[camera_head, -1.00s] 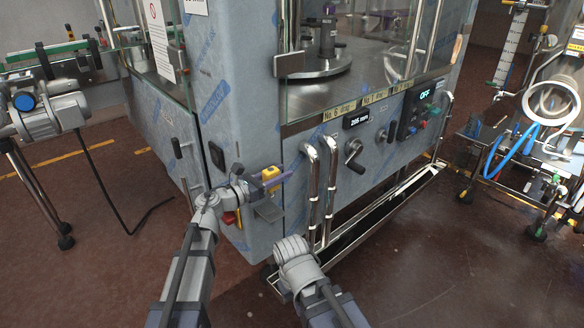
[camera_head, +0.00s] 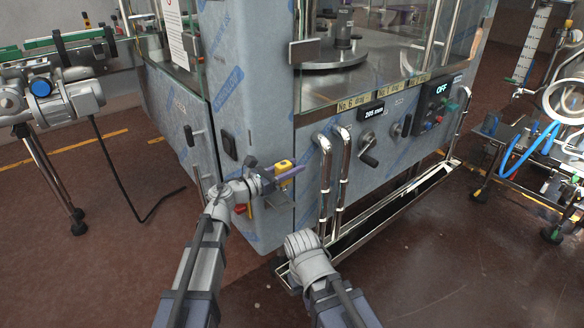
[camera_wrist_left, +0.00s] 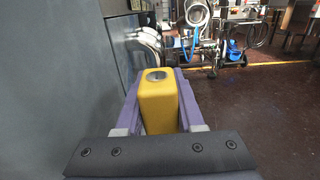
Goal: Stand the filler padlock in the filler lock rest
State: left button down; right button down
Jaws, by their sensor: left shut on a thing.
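The yellow filler padlock (camera_head: 285,168) is between the purple fingers of my left gripper (camera_head: 288,171), in front of the filler's blue-grey corner panel. In the left wrist view the padlock (camera_wrist_left: 158,108) stands between both fingers, its top with a round grey metal disc facing up. A small grey ledge (camera_head: 279,201) on the panel shows just below the gripper, partly covered by it. It may be the lock rest, but I cannot tell for sure. The padlock appears above it and apart from it. My right arm shows at the lower middle; its gripper is not visible.
Bent steel handrails (camera_head: 343,180) stand just right of the padlock. A red part (camera_head: 240,208) and a black switch (camera_head: 229,145) are on the panel beside my left wrist. A hose trolley (camera_head: 550,140) stands at the right. The floor in front is open.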

pick_arm(q)
jog(key=shift+f+b, duration=3.75)
jog(key=shift+f, duration=0.25)
jog(key=shift+f+b, duration=0.25)
jog(key=shift+b, duration=0.05)
jog(key=shift+c, duration=2.2)
grip_release()
jog(key=shift+s+a, duration=0.1)
jog(key=v, duration=0.7)
jog(key=shift+s+a, duration=0.2)
jog(key=shift+a, duration=0.05)
